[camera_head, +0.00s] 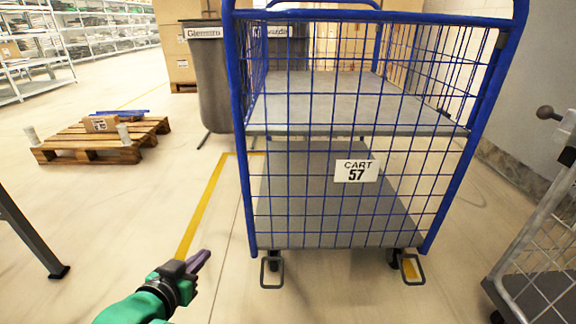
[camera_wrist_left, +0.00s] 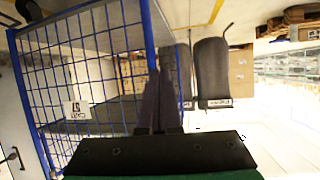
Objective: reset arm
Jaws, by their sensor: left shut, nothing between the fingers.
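My left gripper (camera_head: 199,262) is in the lower left of the head view, its green arm coming in from the bottom edge. Its dark purple fingers are together with nothing between them. The fingers also show in the left wrist view (camera_wrist_left: 159,90), pointing up the picture. The gripper is to the left of the blue wire cart (camera_head: 345,215), apart from it in the head view. My right gripper is not in either view.
The cart has grey shelves and a "CART 57" sign (camera_head: 356,171). A wooden pallet (camera_head: 88,150) lies on the floor at left. A grey bin (camera_head: 211,85) stands behind the cart. Another wire cart (camera_head: 545,255) is at right.

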